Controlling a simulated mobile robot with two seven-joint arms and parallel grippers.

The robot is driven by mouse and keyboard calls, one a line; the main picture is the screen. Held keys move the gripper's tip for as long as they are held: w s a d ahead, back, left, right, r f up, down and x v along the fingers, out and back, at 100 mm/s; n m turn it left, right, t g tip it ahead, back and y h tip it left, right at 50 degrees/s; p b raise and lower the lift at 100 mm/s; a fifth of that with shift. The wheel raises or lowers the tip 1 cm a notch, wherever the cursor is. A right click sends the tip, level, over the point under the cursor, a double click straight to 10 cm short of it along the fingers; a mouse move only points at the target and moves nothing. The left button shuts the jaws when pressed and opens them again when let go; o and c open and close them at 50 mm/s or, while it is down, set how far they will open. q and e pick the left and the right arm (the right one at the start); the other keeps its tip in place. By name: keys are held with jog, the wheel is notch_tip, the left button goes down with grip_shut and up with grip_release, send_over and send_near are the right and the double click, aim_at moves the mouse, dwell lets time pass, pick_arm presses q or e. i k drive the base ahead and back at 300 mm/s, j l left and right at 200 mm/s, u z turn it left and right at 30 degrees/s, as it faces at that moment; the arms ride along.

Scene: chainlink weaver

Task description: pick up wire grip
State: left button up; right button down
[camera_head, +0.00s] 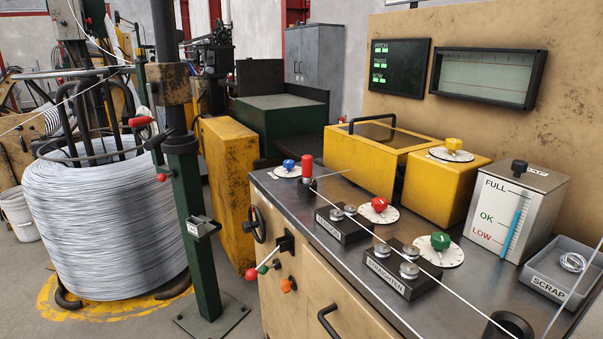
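No part of my two grippers shows in the head view. I cannot say for certain which item is the wire grip. A red-handled upright piece (307,167) stands at the back left edge of the bench, beside the blue knob. A small grey holder or clamp (203,226) with a label sits on the green post (190,190); it is too small to make out. A white wire (380,238) runs slantwise across the bench, past the block labelled STRAIGHTEN (395,268). A large coil of wire (103,225) stands on the floor at left.
The metal bench (480,285) carries yellow boxes (375,160), red (379,204) and green (440,240) knobs, an oil gauge box (515,210) and a SCRAP tray (565,275). Levers (265,262) and a handwheel (257,225) project from its front. A yellow cabinet (228,190) stands behind the post.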

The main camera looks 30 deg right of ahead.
aim_at(307, 160)
jog(key=i+z, duration=0.15)
jog(key=z, duration=0.75)
